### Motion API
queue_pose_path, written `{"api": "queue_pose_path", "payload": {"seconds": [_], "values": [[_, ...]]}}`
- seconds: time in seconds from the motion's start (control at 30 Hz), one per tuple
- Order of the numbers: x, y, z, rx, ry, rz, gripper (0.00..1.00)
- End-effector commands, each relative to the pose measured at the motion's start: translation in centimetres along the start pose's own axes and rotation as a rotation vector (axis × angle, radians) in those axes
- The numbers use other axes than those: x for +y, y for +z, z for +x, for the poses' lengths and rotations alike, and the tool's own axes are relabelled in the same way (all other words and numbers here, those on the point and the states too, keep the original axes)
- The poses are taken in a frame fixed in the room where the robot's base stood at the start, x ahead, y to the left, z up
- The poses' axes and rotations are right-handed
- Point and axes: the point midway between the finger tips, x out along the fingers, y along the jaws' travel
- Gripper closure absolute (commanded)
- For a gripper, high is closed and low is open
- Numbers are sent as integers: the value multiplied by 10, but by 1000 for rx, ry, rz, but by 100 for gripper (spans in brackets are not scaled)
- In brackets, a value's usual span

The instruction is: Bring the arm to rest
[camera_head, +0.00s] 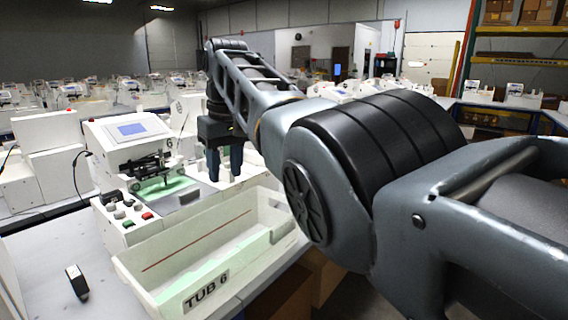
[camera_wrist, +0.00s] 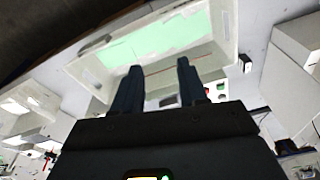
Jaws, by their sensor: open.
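My arm reaches from the right across the head view, and my gripper (camera_head: 226,180) hangs with its fingers pointing down. It is beside the pen plotter (camera_head: 120,128), to the right of its body, behind and above the back of the tub marked "TUB 6" (camera_head: 207,293). In the wrist view my gripper (camera_wrist: 157,80) shows two dark fingers apart with nothing between them. The pale green inside of the tub (camera_wrist: 160,42) lies beyond the fingertips there. Its far contents are plain to see and I make out no object held.
A small dark-and-white block (camera_head: 77,282) lies on the table left of the tub. Control buttons (camera_head: 128,212) sit at the plotter's front. White boxes (camera_head: 48,145) stand to the left. Rows of similar machines fill the back. Shelving (camera_head: 515,60) stands at the far right.

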Motion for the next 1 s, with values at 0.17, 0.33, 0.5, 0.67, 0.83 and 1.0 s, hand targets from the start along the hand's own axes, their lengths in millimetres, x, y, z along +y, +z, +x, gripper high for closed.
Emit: {"api": "queue_pose_path", "payload": {"seconds": [0.17,0.33,0.5,0.67,0.83,1.0], "values": [[11,8,74,51,3,20,58],[20,29,159,130,6,50,58],[26,62,236,214,12,89,58],[28,103,297,293,18,130,58],[25,156,350,375,29,180,58],[20,217,388,458,48,235,58]]}}
